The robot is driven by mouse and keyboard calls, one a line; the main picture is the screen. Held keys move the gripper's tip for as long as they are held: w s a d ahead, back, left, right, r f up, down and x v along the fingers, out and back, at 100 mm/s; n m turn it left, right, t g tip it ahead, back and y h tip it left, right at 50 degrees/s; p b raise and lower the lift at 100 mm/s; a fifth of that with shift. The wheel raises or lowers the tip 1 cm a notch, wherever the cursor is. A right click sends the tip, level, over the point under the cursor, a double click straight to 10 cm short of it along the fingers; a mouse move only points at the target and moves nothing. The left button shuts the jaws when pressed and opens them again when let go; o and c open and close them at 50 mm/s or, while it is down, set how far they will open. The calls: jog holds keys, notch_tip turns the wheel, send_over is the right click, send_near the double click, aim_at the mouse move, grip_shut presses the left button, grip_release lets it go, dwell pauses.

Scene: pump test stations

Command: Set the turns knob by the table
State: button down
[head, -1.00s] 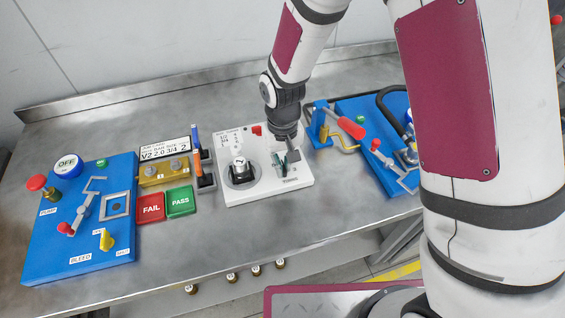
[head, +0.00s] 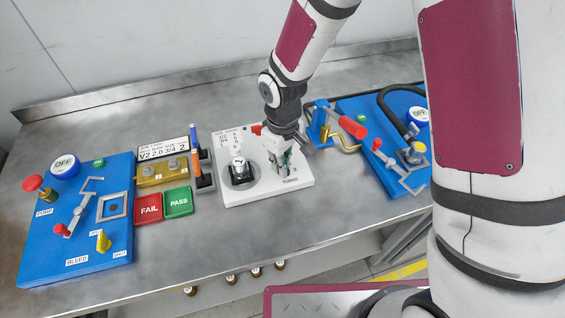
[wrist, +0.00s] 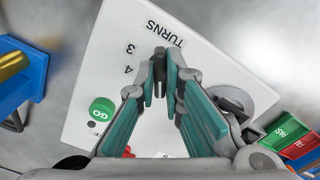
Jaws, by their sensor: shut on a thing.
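The white panel (head: 262,197) lies on the steel table and also shows in the wrist view (wrist: 84,75). My gripper (head: 284,168) points down over its right part, beside the TURNS label (head: 290,182). In the wrist view my gripper (wrist: 160,78) has its teal-padded fingers close together at the tips, shut on the turns knob. A table is printed at the panel's back left (head: 228,141).
A dark dial with a light top (head: 238,170) sits left of my gripper. A green GO button (wrist: 101,109) is near the fingers. A card reading V2 2.0 3/4 2 (head: 164,150), FAIL (head: 149,208) and PASS (head: 179,202) blocks, and blue pump stations (head: 75,235) stand around.

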dwell(0.3)
jog(key=c, duration=1.7)
grip_release()
notch_tip(320, 180, up, 12)
